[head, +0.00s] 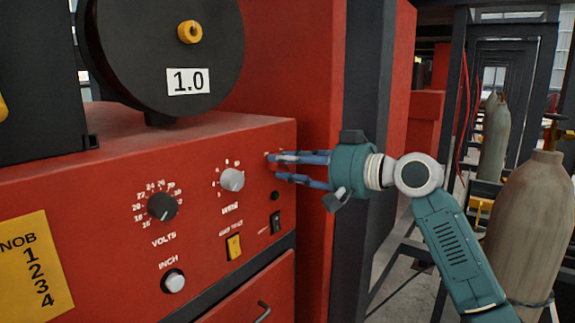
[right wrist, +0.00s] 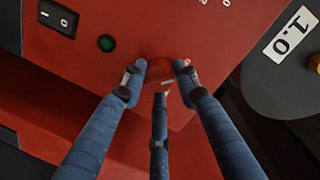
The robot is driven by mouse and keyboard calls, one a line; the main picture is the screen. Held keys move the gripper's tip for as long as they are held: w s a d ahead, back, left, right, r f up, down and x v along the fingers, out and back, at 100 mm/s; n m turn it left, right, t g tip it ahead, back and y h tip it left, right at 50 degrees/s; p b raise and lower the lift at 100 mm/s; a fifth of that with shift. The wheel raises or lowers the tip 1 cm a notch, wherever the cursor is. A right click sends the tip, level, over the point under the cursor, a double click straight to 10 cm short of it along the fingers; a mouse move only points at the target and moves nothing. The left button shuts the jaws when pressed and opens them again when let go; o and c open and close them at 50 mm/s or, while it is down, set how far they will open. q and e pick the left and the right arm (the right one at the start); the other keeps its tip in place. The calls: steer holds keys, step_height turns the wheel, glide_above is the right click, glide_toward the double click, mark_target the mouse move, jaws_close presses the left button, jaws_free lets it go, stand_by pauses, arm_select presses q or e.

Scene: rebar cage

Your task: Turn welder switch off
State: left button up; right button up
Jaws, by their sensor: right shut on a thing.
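The red welder (head: 262,139) fills the left and middle of the head view. My right gripper (head: 274,167) reaches in from the right, its blue fingers at the upper right of the control face. In the right wrist view the gripper (right wrist: 161,76) is shut on a small red part (right wrist: 165,85) with a pale mark, mostly hidden by the fingers; I cannot tell for sure whether it is the welder switch or its setting. A black rocker switch marked I and O (right wrist: 57,17) is apart from the fingers, beside a dark green lamp (right wrist: 105,43). My left gripper is not in view.
The panel also has a volts knob (head: 162,207), a grey knob (head: 232,180), a yellow switch (head: 234,246) and an inch button (head: 174,281). A wire spool (head: 160,50) stands on top. Gas cylinders (head: 528,215) stand at the right, near my right arm.

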steer(key=shift+d+r, duration=0.1)
steer(key=shift+r, duration=0.05)
steer(key=o, duration=1.2)
steer(key=shift+c, duration=0.2)
steer(key=v, duration=1.2)
